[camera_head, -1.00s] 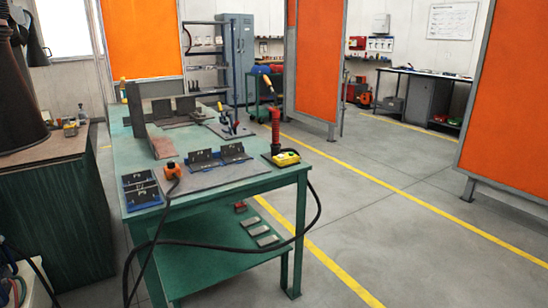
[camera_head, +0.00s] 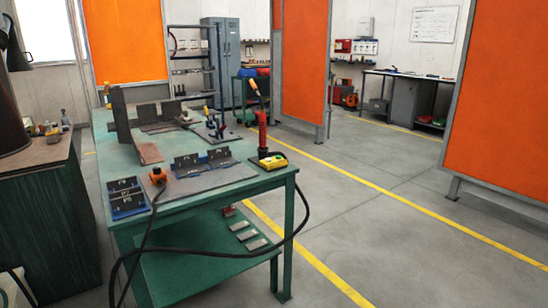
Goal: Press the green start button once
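A small yellow control box (camera_head: 274,161) sits on the near right corner of the green welding table (camera_head: 240,187). Its buttons are too small to tell apart, so I cannot make out which is green. A red-handled welding torch (camera_head: 262,132) stands upright right behind the box. My gripper is not in view.
The tabletop also holds dark metal brackets (camera_head: 203,161), a blue tray (camera_head: 127,198) and an orange knob-like part (camera_head: 158,176) with a black cable. The cable (camera_head: 210,254) loops past the table's front. Orange screens (camera_head: 503,100) stand beyond. The floor (camera_head: 370,230) right of the table is clear.

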